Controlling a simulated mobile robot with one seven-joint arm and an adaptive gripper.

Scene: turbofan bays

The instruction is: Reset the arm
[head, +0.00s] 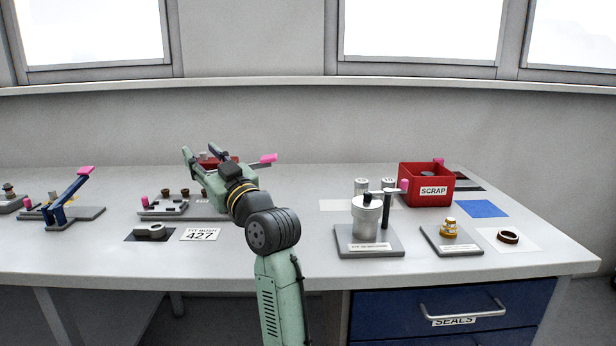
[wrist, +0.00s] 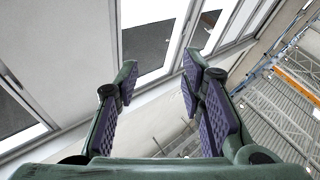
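My arm rises in front of the bench in the head view, and my gripper (head: 204,160) is held above the bench with its fingers pointing up and away to the left. In the wrist view my gripper (wrist: 155,88) has its two fingers spread wide apart, with purple pads showing. Nothing is between the fingers; only windows and ceiling show beyond them.
The workbench (head: 300,270) holds a blue-levered fixture (head: 68,200), a "427" card (head: 201,234), a metal cylinder stand (head: 367,222), a brass part (head: 448,229), a dark ring (head: 508,237) and a red SCRAP bin (head: 426,186). A blue SEALS drawer (head: 430,312) is shut below.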

